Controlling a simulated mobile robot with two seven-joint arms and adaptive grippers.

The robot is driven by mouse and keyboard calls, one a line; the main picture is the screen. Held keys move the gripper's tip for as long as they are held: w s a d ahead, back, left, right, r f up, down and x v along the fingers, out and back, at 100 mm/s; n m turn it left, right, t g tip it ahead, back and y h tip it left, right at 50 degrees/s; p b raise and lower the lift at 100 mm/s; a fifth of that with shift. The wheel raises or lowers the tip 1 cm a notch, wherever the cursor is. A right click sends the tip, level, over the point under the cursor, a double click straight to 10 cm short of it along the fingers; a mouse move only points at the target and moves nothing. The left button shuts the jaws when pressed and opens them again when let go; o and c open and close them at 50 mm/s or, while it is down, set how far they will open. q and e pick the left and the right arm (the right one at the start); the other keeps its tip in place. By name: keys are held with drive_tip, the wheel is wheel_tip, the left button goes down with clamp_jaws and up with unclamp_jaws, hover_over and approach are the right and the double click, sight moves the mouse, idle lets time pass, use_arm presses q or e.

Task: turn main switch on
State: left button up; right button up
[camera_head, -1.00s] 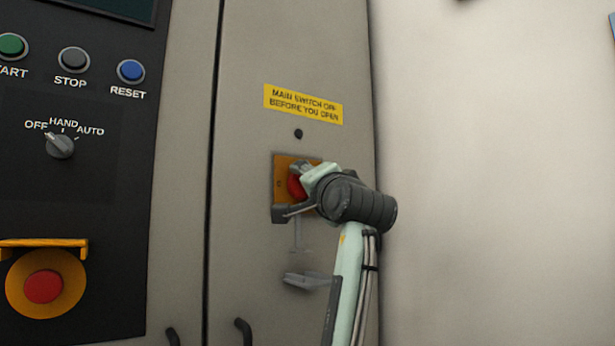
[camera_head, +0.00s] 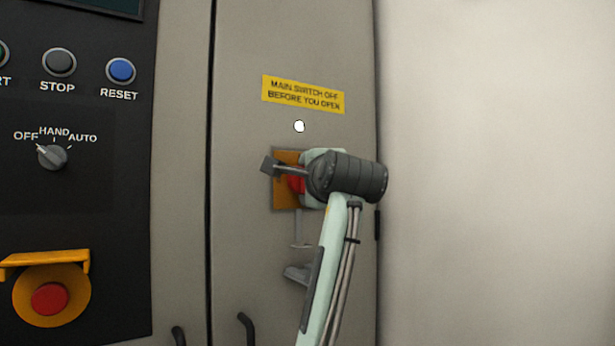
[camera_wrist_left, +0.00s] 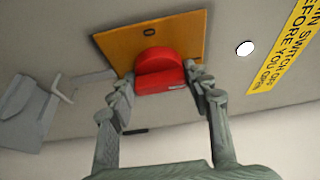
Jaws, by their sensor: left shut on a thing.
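The main switch is a red rotary handle (camera_head: 296,185) on a square orange plate (camera_head: 284,201), mounted on the grey cabinet door. My left gripper (camera_head: 302,176) is at the switch, and its wrist hides the plate's right part. In the left wrist view the red handle (camera_wrist_left: 160,64) sits between the two fingers of the gripper (camera_wrist_left: 160,80), which is shut on it. A "0" mark shows on the orange plate (camera_wrist_left: 185,28). A small round lamp (camera_head: 299,126) above the switch is bright white. My right gripper is not in view.
A yellow warning sign (camera_head: 303,95) is above the lamp. A grey latch (camera_head: 299,272) is below the switch. At left is a black panel with buttons, a mode selector (camera_head: 52,157) and a red emergency stop (camera_head: 49,299). The wall at right is bare.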

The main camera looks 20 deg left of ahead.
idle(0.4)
use_arm(q)
drive_tip(key=o, duration=1.2)
drive_tip(key=shift+c, duration=0.2)
drive_tip(key=v, duration=1.2)
drive_tip(key=shift+w, duration=0.1)
drive_tip(key=x, duration=1.2)
